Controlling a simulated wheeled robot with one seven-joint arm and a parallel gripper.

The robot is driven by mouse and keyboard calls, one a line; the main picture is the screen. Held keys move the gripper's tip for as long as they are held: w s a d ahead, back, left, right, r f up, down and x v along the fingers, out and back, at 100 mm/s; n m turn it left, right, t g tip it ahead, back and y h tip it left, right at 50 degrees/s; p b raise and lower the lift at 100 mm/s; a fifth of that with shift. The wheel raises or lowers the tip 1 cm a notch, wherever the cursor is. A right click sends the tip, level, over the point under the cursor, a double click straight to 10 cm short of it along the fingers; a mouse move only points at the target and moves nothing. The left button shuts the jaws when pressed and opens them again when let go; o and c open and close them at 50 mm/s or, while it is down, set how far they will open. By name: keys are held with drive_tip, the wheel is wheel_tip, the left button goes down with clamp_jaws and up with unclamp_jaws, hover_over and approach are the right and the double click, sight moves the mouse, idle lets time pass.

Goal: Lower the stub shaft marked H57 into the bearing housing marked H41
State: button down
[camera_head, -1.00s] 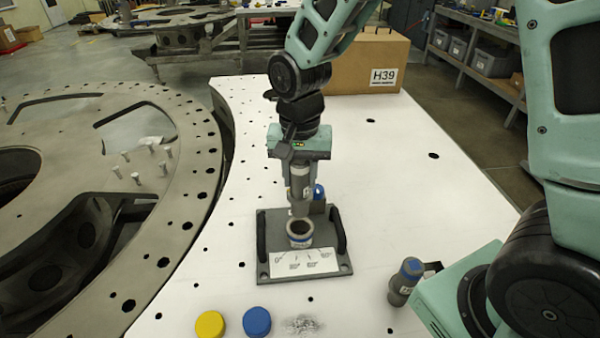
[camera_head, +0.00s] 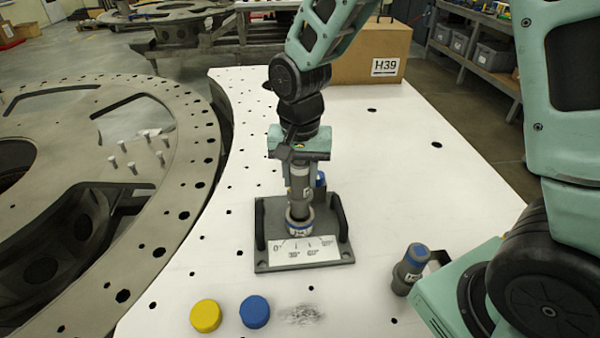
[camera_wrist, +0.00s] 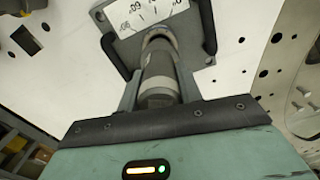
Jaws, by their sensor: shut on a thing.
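The grey stub shaft (camera_head: 299,192) is upright in my gripper (camera_head: 300,178), which is shut on it. A pale label shows on its side, too small to read. The bearing housing (camera_head: 300,226), a short grey ring with a blue-marked label, stands on a dark fixture plate (camera_head: 336,254). The shaft's lower end is at the housing's mouth and appears to enter it; the depth cannot be told. The wrist view shows the shaft (camera_wrist: 158,82) between my fingers, lined up with the housing (camera_wrist: 160,36), whose rim shows around the shaft's far end.
The fixture has a dark handle on each side and an angle-marked plate (camera_head: 304,248) in front. A blue-topped part (camera_head: 321,180) stands behind my gripper. Another blue-topped cylinder (camera_head: 410,268) stands at right. Yellow (camera_head: 206,316) and blue (camera_head: 255,311) caps lie in front. A box marked H39 (camera_head: 370,56) stands behind.

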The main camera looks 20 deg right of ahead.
sight(300, 194)
drive_tip(key=shift+f+b, duration=1.7)
drive_tip(key=shift+f, duration=0.9)
drive_tip(key=c, duration=0.9)
unclamp_jaws()
wheel_tip(300, 194, up, 17)
drive_tip(key=shift+r+b, duration=0.2)
drive_tip(key=shift+b, duration=0.85)
